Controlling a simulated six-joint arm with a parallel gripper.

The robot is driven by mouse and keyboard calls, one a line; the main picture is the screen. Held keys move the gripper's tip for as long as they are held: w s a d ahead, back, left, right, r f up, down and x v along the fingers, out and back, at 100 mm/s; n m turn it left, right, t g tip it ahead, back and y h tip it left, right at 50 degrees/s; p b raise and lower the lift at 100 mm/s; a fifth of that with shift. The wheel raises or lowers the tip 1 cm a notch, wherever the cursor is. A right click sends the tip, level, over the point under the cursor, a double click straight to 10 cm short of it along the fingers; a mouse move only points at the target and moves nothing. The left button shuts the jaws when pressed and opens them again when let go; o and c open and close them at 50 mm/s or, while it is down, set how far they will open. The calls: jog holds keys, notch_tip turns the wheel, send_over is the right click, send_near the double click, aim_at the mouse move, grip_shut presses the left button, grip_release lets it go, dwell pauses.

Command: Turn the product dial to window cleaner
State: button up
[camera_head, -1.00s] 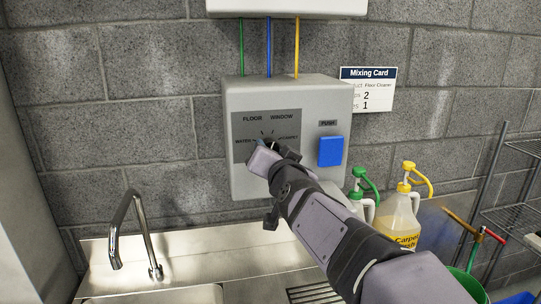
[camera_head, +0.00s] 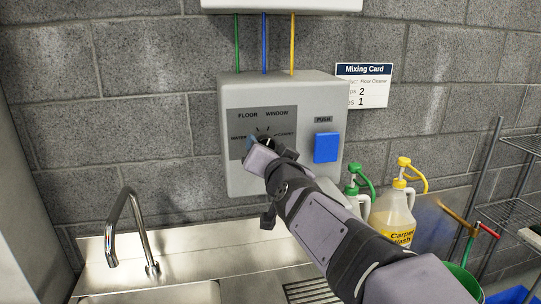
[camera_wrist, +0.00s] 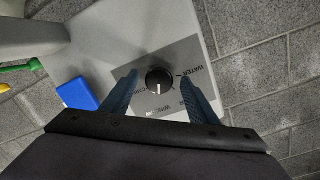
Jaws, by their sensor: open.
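The product dial (camera_wrist: 159,80) is a round black knob with a white pointer line, on the dark grey label plate (camera_head: 246,118) of the wall dispenser (camera_head: 282,186). My gripper (camera_wrist: 159,74) is open, with one blue finger on each side of the dial and a gap to it on both sides. In the wrist view the white line points down the picture, roughly toward the partly readable WINDOW label (camera_wrist: 159,113). In the head view that WINDOW label (camera_head: 277,114) is at the upper right of the plate, and my gripper and wrist hide most of the dial.
A blue push button (camera_head: 326,147) is right of the dial. The mixing card (camera_head: 362,86) reads Floor Cleaner. Pump-top jugs, including the yellow-labelled carpet wash (camera_head: 393,215), stand to the lower right. A faucet (camera_head: 128,228) and steel sink are below left.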

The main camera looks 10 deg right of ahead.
aim_at(265, 144)
jog(key=s+p, duration=0.1)
jog(key=s+r+p, duration=0.1)
jog(key=s+p, duration=0.1)
jog(key=shift+s+r, duration=0.1)
jog(key=shift+s, duration=0.2)
jog(key=s+p, duration=0.1)
jog(key=p, duration=0.3)
jog(key=s+p, duration=0.1)
jog(key=p, duration=0.3)
jog(key=shift+s+f, duration=0.2)
jog(key=shift+s, duration=0.15)
jog(key=shift+a+p, duration=0.1)
jog(key=shift+p, duration=0.2)
jog(key=s+a+f+n+g+y, duration=0.15)
jog(key=s+f+g, duration=0.25)
jog(key=f, duration=0.4)
jog(key=s+a+f+n+g, duration=0.1)
jog(key=s+f+n+g, duration=0.2)
jog(key=f, duration=0.4)
jog(key=s+d+f+n+g+b, duration=0.2)
jog(key=s+f+g, duration=0.7)
jog(key=s+f, duration=0.7)
jog(key=shift+s+d+f+g+h+b, duration=0.25)
jog(key=shift+s+d+g+h, duration=0.2)
jog(key=shift+s+d, duration=0.4)
